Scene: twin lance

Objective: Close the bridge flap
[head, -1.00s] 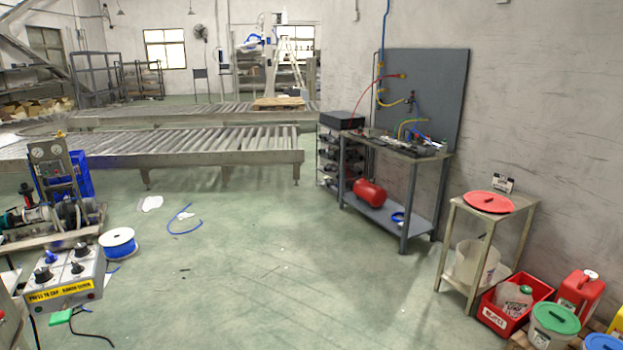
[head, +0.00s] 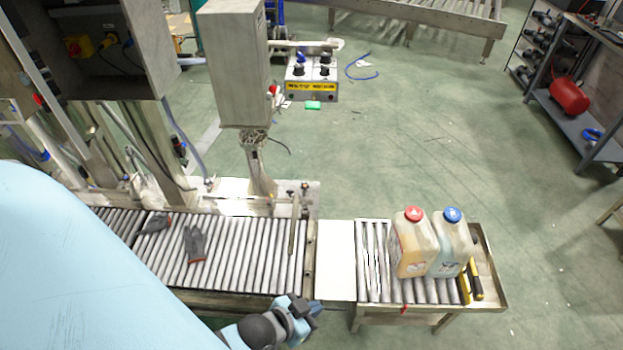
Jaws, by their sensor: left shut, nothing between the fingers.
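The bridge flap (head: 335,262) looks like a plain white plate between the left roller conveyor (head: 245,255) and the short right roller section (head: 375,285). It appears to lie flat, about level with the rollers; its hinge is not clear. My left gripper (head: 306,309) is shut and empty. It shows at the front end of the left conveyor, just left of the flap's near corner. I cannot tell whether it touches anything. My right gripper is not in view.
Two jugs, one with a red cap (head: 411,250) and one with a blue cap (head: 450,248), stand on the right section beside a yellow-black tool (head: 472,282). Gloves (head: 195,244) lie on the left rollers. A grey post box (head: 232,65) rises behind. Open floor lies beyond.

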